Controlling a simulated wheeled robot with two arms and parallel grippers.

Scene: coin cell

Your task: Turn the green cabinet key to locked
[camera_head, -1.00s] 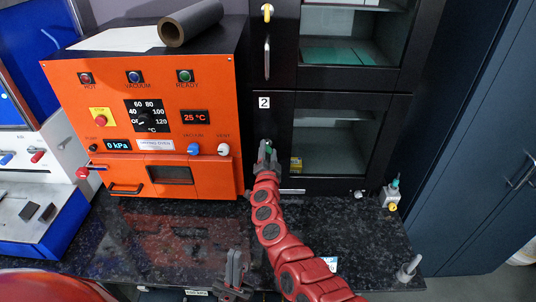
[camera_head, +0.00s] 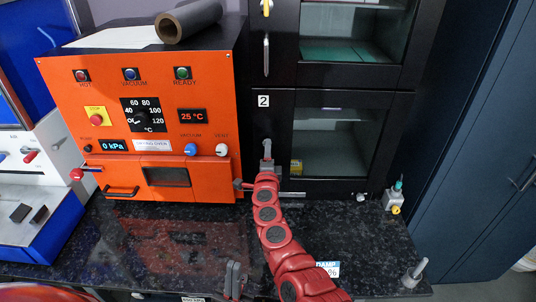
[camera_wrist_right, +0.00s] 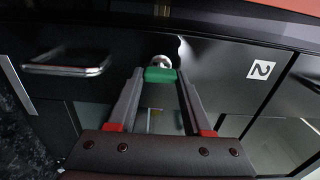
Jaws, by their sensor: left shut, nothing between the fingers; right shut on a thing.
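The green key (camera_wrist_right: 160,75) sits in a round silver lock (camera_wrist_right: 161,61) on the black lower cabinet door. In the right wrist view it lies crosswise between my right gripper's fingertips, and the gripper (camera_wrist_right: 160,78) is shut on it. In the head view my right gripper (camera_head: 267,150) reaches up to the cabinet door (camera_head: 276,116) and hides the key and lock. My left gripper (camera_head: 235,278) is shut and empty, low over the front of the dark counter.
An orange oven (camera_head: 75,135) stands close to the left of my right gripper. A silver handle (camera_wrist_right: 68,68) is on the same door. A small bottle-topped device (camera_head: 394,200) stands at the right on the speckled counter (camera_head: 350,235).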

